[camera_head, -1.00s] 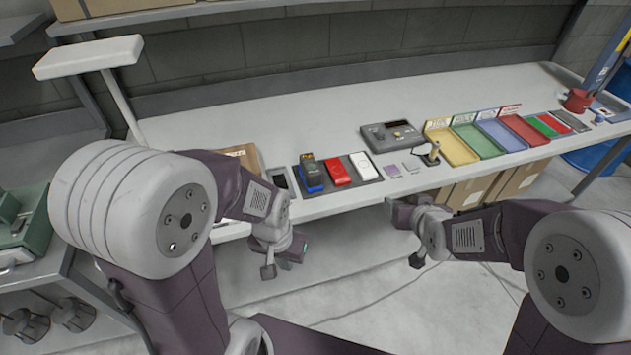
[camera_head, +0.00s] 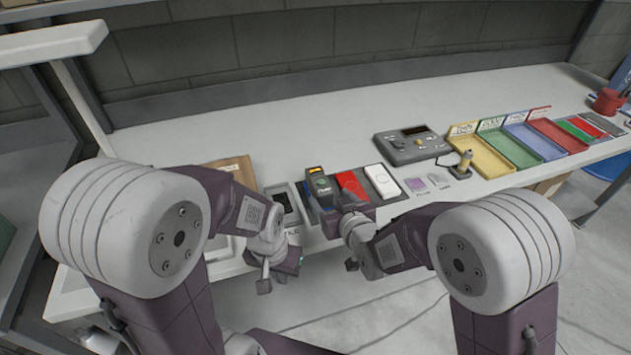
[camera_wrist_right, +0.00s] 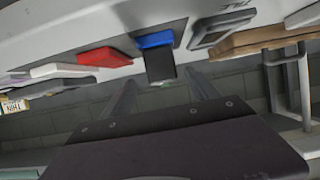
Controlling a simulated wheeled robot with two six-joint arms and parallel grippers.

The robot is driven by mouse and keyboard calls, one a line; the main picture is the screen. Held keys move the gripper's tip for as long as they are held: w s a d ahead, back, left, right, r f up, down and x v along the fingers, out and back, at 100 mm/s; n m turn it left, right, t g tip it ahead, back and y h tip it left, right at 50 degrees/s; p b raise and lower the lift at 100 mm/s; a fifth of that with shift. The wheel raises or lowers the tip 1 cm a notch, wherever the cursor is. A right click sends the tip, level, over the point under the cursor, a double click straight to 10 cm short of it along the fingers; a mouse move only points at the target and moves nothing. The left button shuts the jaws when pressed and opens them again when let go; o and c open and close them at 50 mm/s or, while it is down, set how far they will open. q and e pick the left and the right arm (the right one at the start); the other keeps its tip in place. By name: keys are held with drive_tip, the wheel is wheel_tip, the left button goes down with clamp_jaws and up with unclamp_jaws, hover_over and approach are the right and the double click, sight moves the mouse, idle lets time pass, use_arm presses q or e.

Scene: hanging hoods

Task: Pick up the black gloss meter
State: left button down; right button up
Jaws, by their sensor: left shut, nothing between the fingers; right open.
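The black gloss meter (camera_head: 321,186), with an orange-lit top and a green round mark, stands at the left of the tray on the bench. A blue item lies against it and is partly hidden. My left gripper (camera_head: 280,272) is shut and empty, below the bench's front edge.
A red item (camera_head: 352,186) and a white one (camera_head: 382,181) lie right of the meter. A grey device (camera_head: 285,203) and wooden board (camera_head: 238,170) are to its left. A control box (camera_head: 411,146) and coloured trays (camera_head: 540,143) stand further right. The bench behind is clear.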

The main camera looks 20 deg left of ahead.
sight(328, 197)
drive_tip(key=x, duration=0.9)
drive_tip(key=shift+s+a, duration=0.1)
drive_tip(key=shift+a, duration=0.05)
drive_tip(key=shift+s+r, duration=0.1)
drive_tip(key=shift+r, duration=0.05)
drive_tip(key=c, duration=0.6)
clamp_jaws()
